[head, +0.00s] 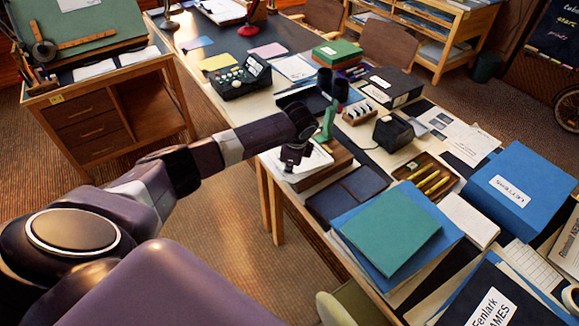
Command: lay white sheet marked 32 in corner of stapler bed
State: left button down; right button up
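A stapler bed (334,169), a low wooden block, stands at the front edge of the long table with an upright green stapler (328,124) at its far side. A white sheet (321,158) lies on or just above the bed. No number on it can be read from here. My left gripper (288,168) points down over the left side of the sheet. Its fingertips are small and dark, so I cannot tell whether they grip the sheet or are apart from it. My wrist hides part of the sheet and bed. My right gripper is not in view.
A dark blue folder (347,193) lies just right of the bed. Beyond it are a tray of yellow pencils (428,180), blue and green folders (391,231) and a blue box (513,192).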

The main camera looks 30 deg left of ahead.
pick_arm(q)
jog(key=c, duration=2.1)
grip_release()
jog(key=shift+r, duration=0.15)
jog(key=v, duration=1.1)
jog(key=shift+d+r, duration=0.15)
jog(key=shift+r, duration=0.2)
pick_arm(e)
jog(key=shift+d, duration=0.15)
